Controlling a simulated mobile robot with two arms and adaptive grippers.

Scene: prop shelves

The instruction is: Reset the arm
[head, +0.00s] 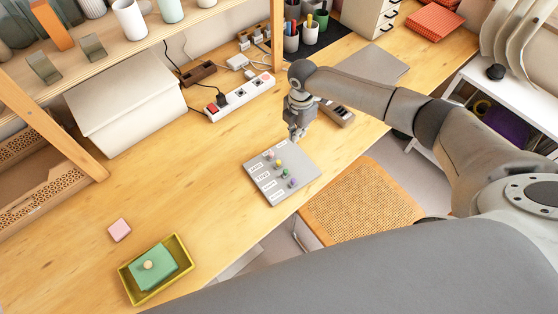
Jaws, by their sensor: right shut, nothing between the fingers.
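My right arm reaches in from the right, and my right gripper (296,136) points down above the table. It is shut and empty, just over the far edge of a grey board (264,190) with several coloured knobs and white labels. I cannot tell whether the fingertips touch the board. My left gripper is not in view.
A yellow tray (187,259) with a green block (168,266) and a pink cube (119,230) are at the lower left. A white power strip (240,97) lies behind the gripper. A woven chair (362,202) stands at the front edge. The middle-left tabletop is clear.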

